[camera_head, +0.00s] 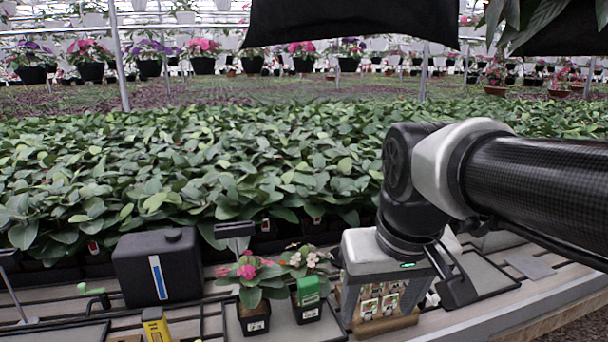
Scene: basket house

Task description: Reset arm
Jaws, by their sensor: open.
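My arm reaches in from the right edge and bends down at the wrist. My gripper (403,303) points down over the bench, in front of a wooden rack (385,327) of small picture packets. Its jaws look apart, and I see nothing held between them. The fingertips are partly hard to tell from the rack and the dark things around it.
Left of the gripper stand a pot with pink flowers (252,318) and a pot with pale flowers (306,305). A black canister (160,268) and a yellow tool (156,328) are further left. A dark tray (488,277) lies right. Dense leafy plants (200,165) fill the back.

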